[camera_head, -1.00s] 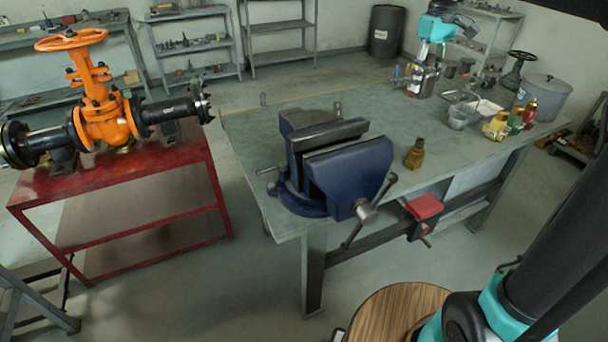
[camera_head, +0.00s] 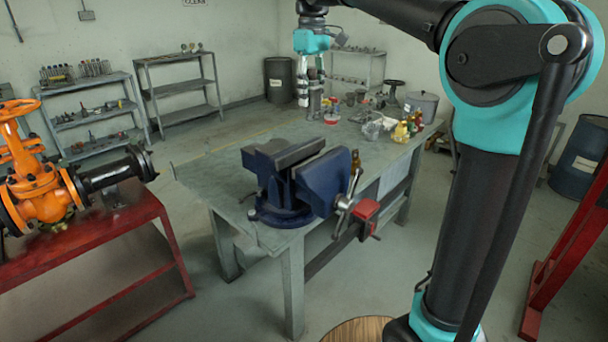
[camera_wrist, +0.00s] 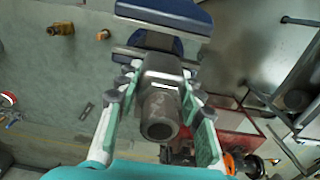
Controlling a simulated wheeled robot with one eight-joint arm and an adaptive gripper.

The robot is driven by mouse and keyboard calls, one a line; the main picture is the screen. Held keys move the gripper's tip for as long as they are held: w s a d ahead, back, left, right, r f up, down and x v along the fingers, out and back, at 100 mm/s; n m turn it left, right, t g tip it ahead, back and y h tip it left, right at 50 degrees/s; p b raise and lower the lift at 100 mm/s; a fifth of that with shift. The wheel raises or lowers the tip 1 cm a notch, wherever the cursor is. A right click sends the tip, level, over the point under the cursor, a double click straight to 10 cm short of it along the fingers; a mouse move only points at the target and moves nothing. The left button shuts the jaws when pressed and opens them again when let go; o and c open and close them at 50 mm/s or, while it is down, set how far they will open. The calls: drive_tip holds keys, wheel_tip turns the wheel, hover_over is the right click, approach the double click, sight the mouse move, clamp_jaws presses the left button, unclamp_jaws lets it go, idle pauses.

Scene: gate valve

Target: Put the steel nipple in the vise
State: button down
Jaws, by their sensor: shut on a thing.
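The steel nipple (camera_wrist: 160,117) is a short grey hollow tube. In the wrist view its open end faces the camera and it sits between the fingers of my gripper (camera_wrist: 160,82). My gripper is shut on it. In the head view my gripper (camera_head: 312,100) is above the bench, beyond the blue vise (camera_head: 318,186); the nipple is too small there to make out clearly. The vise is bolted near the bench's front left corner, with a gap showing between its jaws. The vise also shows in the wrist view (camera_wrist: 180,14), past the nipple's far end; the nipple looks apart from it.
A brass fitting (camera_head: 355,160) stands beside the vise. Several cans, bottles and parts stand toward the bench's far end, with a grey pot (camera_head: 421,106). The orange gate valve (camera_head: 40,185) is on a red table (camera_head: 100,250) at left. The bench (camera_head: 215,170) is bare left of the vise.

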wheel_tip(320, 180, down, 19)
drive_tip(key=shift+f, duration=0.1)
idle(0.5)
drive_tip(key=c, duration=1)
unclamp_jaws()
drive_tip(key=shift+f, duration=0.15)
wheel_tip(320, 180, up, 12)
drive_tip(key=shift+r, duration=0.15)
